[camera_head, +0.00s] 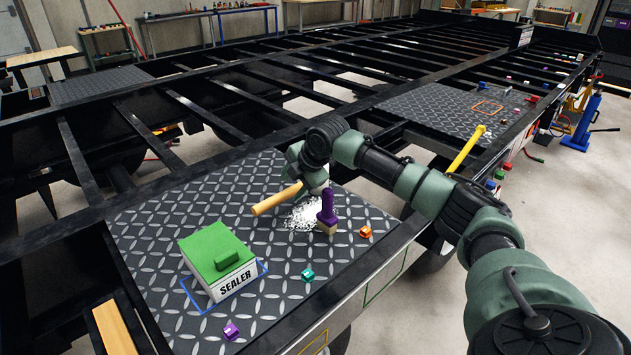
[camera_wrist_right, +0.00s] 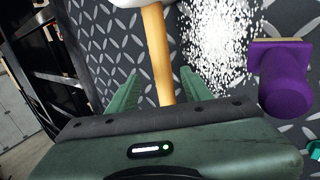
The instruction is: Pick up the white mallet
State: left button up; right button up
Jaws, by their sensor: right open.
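The mallet's tan wooden handle (camera_head: 277,199) shows on the dark diamond-plate deck, beside a patch of white granules. In the right wrist view the handle (camera_wrist_right: 157,50) runs between the fingers of my right gripper (camera_wrist_right: 160,75), up to a white head (camera_wrist_right: 138,2) cut off by the top edge. In the head view my right gripper (camera_head: 296,168) is over the mallet's far end, and the head is mostly hidden or hard to tell from the gripper there. My right gripper is open, with a finger on either side of the handle. My left gripper is not in view.
A purple-handled brush (camera_head: 327,208) stands close to the right of the white granules (camera_head: 303,215). An orange piece (camera_head: 365,232), a teal piece (camera_head: 307,275) and a purple piece (camera_head: 231,331) lie nearby. A green-topped SEALER box (camera_head: 235,285) stands front left. Open frame beams lie behind.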

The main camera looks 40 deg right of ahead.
aim_at(288, 192)
jog(key=p+x, duration=0.1)
jog(key=x, duration=0.4)
jog(key=shift+s+a+f, duration=0.1)
jog(key=shift+s+f, duration=0.05)
jog(key=shift+f, duration=0.3)
grip_shut()
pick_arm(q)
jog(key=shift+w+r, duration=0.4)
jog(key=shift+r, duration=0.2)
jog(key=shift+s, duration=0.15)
pick_arm(e)
jog(key=shift+w+r, duration=0.1)
jog(key=shift+w, duration=0.1)
